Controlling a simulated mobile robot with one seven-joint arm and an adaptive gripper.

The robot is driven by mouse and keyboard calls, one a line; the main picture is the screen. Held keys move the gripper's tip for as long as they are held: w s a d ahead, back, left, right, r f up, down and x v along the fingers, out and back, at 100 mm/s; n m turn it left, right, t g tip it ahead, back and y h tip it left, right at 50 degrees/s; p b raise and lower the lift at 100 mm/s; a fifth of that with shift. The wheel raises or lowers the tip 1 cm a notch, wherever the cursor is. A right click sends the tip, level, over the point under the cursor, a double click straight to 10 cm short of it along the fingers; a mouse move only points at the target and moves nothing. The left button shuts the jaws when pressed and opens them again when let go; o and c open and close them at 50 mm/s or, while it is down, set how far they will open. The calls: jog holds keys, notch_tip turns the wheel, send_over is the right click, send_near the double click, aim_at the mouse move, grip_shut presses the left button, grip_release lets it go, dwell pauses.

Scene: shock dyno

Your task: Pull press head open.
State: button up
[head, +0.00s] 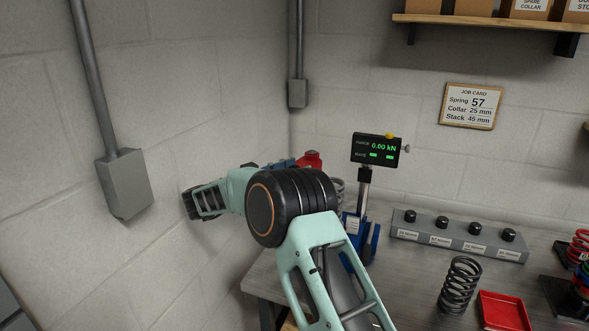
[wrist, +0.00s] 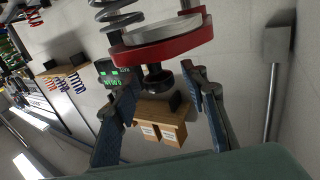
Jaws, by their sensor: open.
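The press head shows in the wrist view as a red round plate (wrist: 175,45) with a pale disc, against a coiled spring (wrist: 118,14). A black knob (wrist: 157,76) sticks out from its middle. My gripper (wrist: 160,76) is open, with one finger on each side of the knob in the picture. I see no contact, and I cannot tell the remaining depth between fingers and knob. In the head view a red part (head: 309,159) shows just behind my arm, which hides most of the press and my gripper.
A force display (head: 376,150) reading 0.00 kN stands on a post right of my arm. The bench (head: 408,283) holds a grey block with black knobs (head: 459,238), a dark spring (head: 460,284) and a red tray (head: 506,310). A wall with a conduit box (head: 125,184) is close on the left.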

jog(key=v, duration=0.7)
jog(key=shift+a, duration=0.15)
jog(key=shift+s, duration=0.1)
jog(key=shift+c, duration=0.4)
